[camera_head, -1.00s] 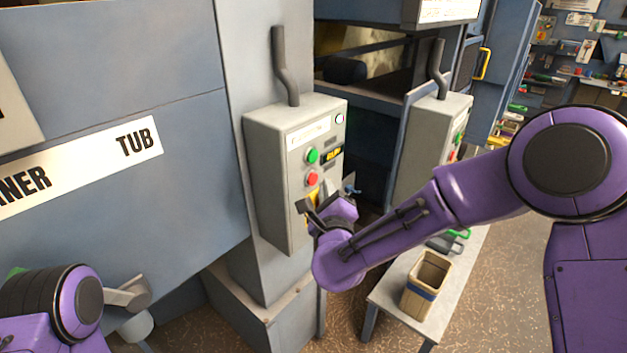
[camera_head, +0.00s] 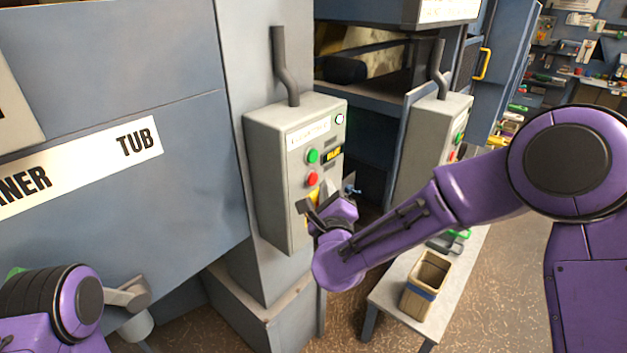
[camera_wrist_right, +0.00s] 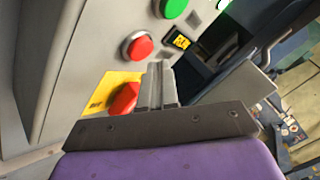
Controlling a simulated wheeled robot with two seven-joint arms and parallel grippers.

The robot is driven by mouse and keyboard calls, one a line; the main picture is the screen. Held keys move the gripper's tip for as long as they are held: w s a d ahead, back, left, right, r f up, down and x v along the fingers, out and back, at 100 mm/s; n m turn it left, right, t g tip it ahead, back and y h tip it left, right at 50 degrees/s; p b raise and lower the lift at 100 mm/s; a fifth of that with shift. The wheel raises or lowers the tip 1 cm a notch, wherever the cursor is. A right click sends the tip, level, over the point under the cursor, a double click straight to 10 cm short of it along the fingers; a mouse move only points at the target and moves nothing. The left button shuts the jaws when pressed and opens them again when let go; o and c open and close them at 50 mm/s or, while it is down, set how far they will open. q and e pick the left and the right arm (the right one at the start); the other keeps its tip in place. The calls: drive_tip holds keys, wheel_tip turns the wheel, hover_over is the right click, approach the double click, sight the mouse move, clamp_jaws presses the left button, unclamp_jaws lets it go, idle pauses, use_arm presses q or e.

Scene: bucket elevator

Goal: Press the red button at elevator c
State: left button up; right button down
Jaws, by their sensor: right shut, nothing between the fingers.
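A grey control box (camera_head: 270,175) hangs on the column in the head view. It has a green button (camera_head: 313,156) above a red button (camera_head: 312,180); the red button also shows in the right wrist view (camera_wrist_right: 138,47). Below it is a larger red knob (camera_wrist_right: 123,98) on a yellow plate, mostly hidden by my gripper in the head view. My right gripper (camera_wrist_right: 160,85) is shut and empty in front of the box's lower face, its tips beside the knob and below the red button. Whether it touches the box I cannot tell. Only part of my left arm (camera_head: 75,305) shows.
A second grey box (camera_head: 432,130) with buttons stands to the right. A bench (camera_head: 385,300) below carries a tan bin (camera_head: 428,283). A large blue-grey tub panel (camera_head: 120,200) fills the left. Brown floor lies open at right.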

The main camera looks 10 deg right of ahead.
drive_tip(key=shift+w+a, duration=0.1)
idle(0.3)
drive_tip(key=shift+w+a, duration=0.2)
drive_tip(key=shift+w, duration=0.1)
drive_tip(key=shift+w+a+b, duration=0.3)
drive_tip(key=shift+w+b, duration=0.05)
drive_tip(key=shift+b, duration=0.1)
idle(0.7)
idle(0.3)
drive_tip(key=shift+s+d, duration=0.55)
drive_tip(key=shift+s, duration=0.15)
